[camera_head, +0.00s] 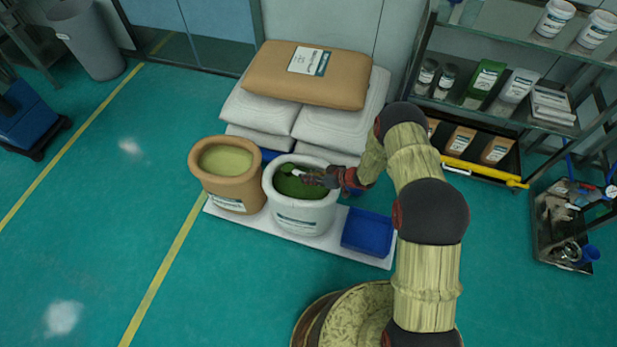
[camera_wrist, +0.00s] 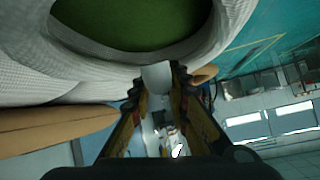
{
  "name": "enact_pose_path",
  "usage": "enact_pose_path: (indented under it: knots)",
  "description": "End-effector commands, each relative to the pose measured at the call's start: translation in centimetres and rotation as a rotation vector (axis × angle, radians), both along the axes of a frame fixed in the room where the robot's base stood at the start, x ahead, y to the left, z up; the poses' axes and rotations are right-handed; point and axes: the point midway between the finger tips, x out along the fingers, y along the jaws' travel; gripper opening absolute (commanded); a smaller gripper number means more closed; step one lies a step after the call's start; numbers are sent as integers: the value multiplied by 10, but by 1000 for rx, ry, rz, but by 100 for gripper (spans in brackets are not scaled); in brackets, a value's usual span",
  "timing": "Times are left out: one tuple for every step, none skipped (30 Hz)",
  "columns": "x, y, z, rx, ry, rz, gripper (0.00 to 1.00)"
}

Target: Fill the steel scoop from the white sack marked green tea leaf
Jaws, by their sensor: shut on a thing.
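The white sack (camera_head: 303,214) stands open on a pale board, its label facing front, with dark green leaf (camera_head: 289,187) inside. Its pale rim and green contents also fill the top of the wrist view (camera_wrist: 232,30). My gripper (camera_head: 312,178) reaches over the sack's mouth from the right. In the wrist view my gripper (camera_wrist: 156,84) is shut on a pale grey piece, which I take for the handle of the steel scoop (camera_wrist: 156,74). A small pale part of the scoop (camera_head: 297,172) shows above the leaf in the head view. I cannot tell whether its bowl holds leaf.
A tan sack (camera_head: 231,198) with paler green contents stands close on the left. A blue tray (camera_head: 367,231) lies to the right. Stacked sacks (camera_head: 307,75) rise behind, a brown one on top. Shelves (camera_head: 520,50) stand at back right.

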Motion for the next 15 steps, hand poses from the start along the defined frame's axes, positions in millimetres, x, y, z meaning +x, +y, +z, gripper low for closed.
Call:
enact_pose_path:
  knots:
    - [0,0,7,0,-1,0,0]
    - [1,0,9,0,-1,0,0]
    - [1,0,12,0,-1,0,0]
    - [1,0,14,0,-1,0,0]
    - [1,0,16,0,-1,0,0]
    - [0,0,19,0,-1,0,0]
    - [0,0,21,0,-1,0,0]
    - [0,0,23,0,-1,1,0]
    - [0,0,26,0,0,0,0]
    - [0,0,28,0,0,0,0]
    - [0,0,30,0,0,0,0]
    - [0,0,33,0,0,0,0]
    - [0,0,35,0,0,0,0]
    - [0,0,37,0,0,0,0]
    - [0,0,40,0,0,0,0]
